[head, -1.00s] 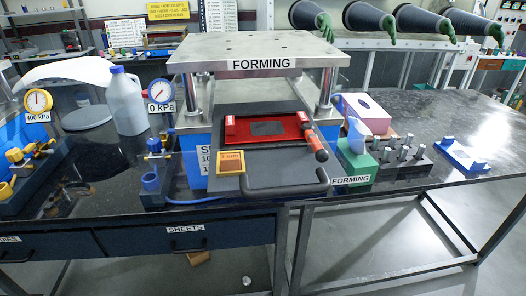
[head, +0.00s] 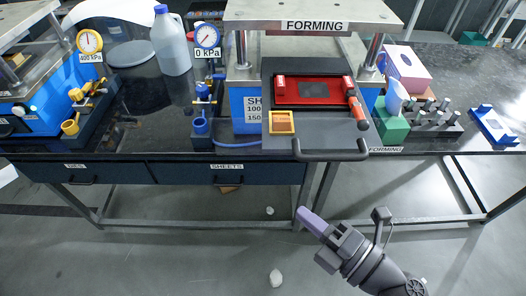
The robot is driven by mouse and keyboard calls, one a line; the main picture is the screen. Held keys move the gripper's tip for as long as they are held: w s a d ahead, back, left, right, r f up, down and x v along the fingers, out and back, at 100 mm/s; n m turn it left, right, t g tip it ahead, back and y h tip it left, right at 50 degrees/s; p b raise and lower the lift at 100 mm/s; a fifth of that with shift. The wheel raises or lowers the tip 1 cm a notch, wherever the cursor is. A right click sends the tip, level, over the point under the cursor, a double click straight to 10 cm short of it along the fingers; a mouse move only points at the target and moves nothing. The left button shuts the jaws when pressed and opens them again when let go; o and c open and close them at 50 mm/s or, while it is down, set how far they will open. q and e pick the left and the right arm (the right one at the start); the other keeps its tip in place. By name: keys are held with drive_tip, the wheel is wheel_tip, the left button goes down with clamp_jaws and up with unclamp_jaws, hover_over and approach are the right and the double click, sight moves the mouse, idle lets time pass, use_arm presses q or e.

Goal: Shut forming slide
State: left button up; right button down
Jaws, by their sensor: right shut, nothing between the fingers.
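The forming slide (head: 285,143) is a dark plate pulled out at the front of the press marked FORMING (head: 312,12). It carries a red frame (head: 284,92) with a grey sheet in it and a small orange-framed display (head: 281,122). A dark bar handle (head: 330,156) runs along its front edge, overhanging the bench. My right gripper (head: 312,219) is shut and empty, below and in front of the handle, over the floor and apart from the slide. My left gripper is not in view.
A blue valve stand (head: 201,125) is left of the slide. A green block (head: 391,125) and a dark rack of pegs (head: 430,122) stand to its right. A white jug (head: 170,45) stands behind left. The floor before the bench is clear except for small white scraps.

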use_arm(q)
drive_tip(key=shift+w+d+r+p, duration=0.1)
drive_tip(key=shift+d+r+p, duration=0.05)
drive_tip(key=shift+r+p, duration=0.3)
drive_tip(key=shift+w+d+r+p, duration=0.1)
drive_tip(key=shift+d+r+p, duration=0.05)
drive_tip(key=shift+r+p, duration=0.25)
use_arm(e)
drive_tip(key=w+d+x, duration=0.2)
drive_tip(key=x, duration=1)
drive_tip(key=shift+w+f, duration=0.15)
drive_tip(key=shift+w, duration=0.05)
drive_tip(key=shift+w, duration=0.1)
